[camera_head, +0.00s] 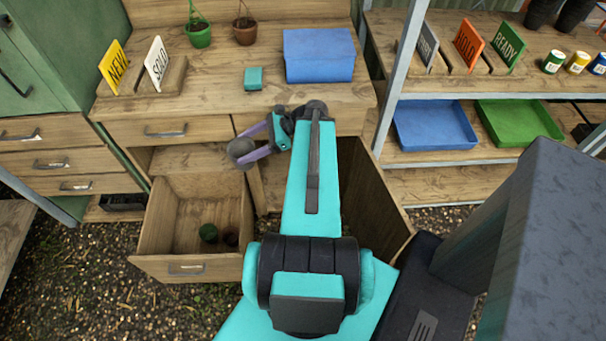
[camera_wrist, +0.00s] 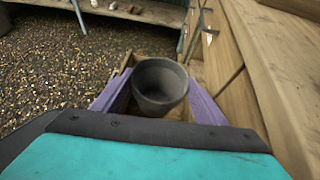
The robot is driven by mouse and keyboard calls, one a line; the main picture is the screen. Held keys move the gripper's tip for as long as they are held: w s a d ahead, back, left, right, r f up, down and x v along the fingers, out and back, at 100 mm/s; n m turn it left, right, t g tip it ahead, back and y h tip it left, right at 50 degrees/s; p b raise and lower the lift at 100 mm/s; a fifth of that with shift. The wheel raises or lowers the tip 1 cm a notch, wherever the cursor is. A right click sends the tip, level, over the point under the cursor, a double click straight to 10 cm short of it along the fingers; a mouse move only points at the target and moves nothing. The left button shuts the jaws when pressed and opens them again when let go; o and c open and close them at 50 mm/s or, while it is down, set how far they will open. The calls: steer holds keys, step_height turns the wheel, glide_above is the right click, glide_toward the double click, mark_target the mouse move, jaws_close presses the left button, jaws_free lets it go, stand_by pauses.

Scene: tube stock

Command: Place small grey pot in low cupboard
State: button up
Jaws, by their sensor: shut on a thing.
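The small grey pot (camera_head: 239,149) is held between the purple fingers of my gripper (camera_head: 246,153), in front of the bench and above the back of the open drawer (camera_head: 180,267). In the wrist view the grey pot (camera_wrist: 160,84) has its open mouth toward the camera, with a purple finger on each side. The low cupboard is under the bench, right of the drawer. Its brown door (camera_head: 378,195) hangs open at the right. My arm hides most of the cupboard's inside.
Two small pots, one green (camera_head: 208,233), sit in the drawer. Shelves (camera_head: 490,155) with blue and green trays stand at right.

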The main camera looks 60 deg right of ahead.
steer(key=s+d+f+m+t+h+b, duration=0.1)
steer(key=s+d+f+b, duration=0.25)
steer(key=f, duration=0.25)
steer(key=s+d+f+m+t+h+b, duration=0.1)
steer(key=s+d+f+m+b, duration=0.15)
steer(key=s+f, duration=0.2)
steer(key=w+d+f+m+h+b, duration=0.3)
steer(key=d+f+b, duration=0.4)
steer(key=f+b, duration=0.4)
steer(key=w+d+f+m+h+b, duration=0.2)
steer(key=d+f+b, duration=0.4)
steer(key=f+b, duration=0.6)
steer(key=w+d+f+m+h+b, duration=0.3)
steer(key=f+b, duration=0.9)
steer(key=f, duration=1.3)
steer(key=d+h, duration=0.2)
steer(key=d, duration=0.2)
steer(key=shift+w+d+f+m, duration=0.15)
steer(key=shift+w+d+m, duration=0.15)
steer(key=shift+w+m, duration=0.1)
steer(key=w+d+f+b, duration=0.1)
steer(key=w+d+b, duration=0.3)
steer(key=d, duration=0.9)
steer(key=shift+w+d+f, duration=0.2)
steer(key=shift+w+d, duration=0.05)
steer(key=shift+w, duration=0.55)
